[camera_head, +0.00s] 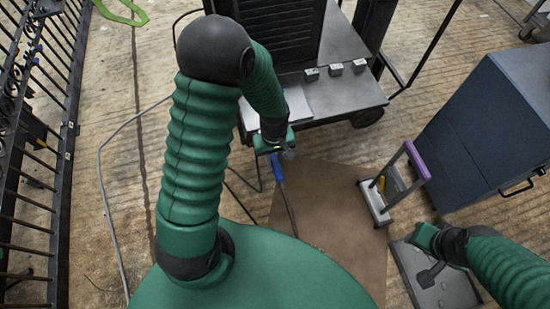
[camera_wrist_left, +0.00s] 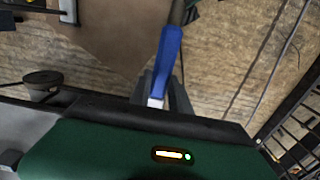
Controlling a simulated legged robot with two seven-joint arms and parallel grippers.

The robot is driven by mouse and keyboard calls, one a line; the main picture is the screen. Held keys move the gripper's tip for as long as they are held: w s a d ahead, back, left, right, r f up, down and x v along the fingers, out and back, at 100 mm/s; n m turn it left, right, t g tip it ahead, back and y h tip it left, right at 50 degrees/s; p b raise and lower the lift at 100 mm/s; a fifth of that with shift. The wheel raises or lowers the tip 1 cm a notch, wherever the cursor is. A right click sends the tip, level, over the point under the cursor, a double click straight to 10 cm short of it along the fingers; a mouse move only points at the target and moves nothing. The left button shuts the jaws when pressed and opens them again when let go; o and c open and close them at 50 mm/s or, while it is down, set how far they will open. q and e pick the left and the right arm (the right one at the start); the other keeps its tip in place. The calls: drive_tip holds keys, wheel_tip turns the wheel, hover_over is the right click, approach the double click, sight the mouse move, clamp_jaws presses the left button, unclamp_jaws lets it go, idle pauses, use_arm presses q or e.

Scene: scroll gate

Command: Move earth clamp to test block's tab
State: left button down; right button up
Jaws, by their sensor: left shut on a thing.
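My left gripper (camera_head: 285,151) is shut on the blue-handled earth clamp (camera_head: 277,168), just off the front edge of the cart. In the left wrist view the blue handle (camera_wrist_left: 170,50) stands between the grey fingers (camera_wrist_left: 162,92), its pale end near them. A dark cable trails from the clamp toward the brown mat. The clamp's jaws cannot be made out. I cannot pick out the test block or its tab with certainty. My right gripper (camera_head: 431,273) is low over a grey tray (camera_head: 460,291) at lower right; its finger gap is unclear.
A brown mat (camera_head: 325,205) lies on the floor. A stand with a purple handle (camera_head: 417,160) is at its right, beside a blue-grey cabinet (camera_head: 485,130). A black gate (camera_head: 40,150) stands at left.

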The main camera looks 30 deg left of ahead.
use_arm(q)
drive_tip(key=shift+w+a, duration=0.3)
drive_tip(key=shift+a, duration=0.05)
idle(0.3)
drive_tip(key=shift+r+p, duration=0.1)
drive_tip(key=shift+p, duration=0.3)
drive_tip(key=shift+w+a, duration=0.4)
drive_tip(key=shift+a, duration=0.05)
drive_tip(key=shift+w+a+p, duration=0.2)
drive_tip(key=shift+a+p, duration=0.05)
drive_tip(key=shift+p, duration=0.05)
idle(0.4)
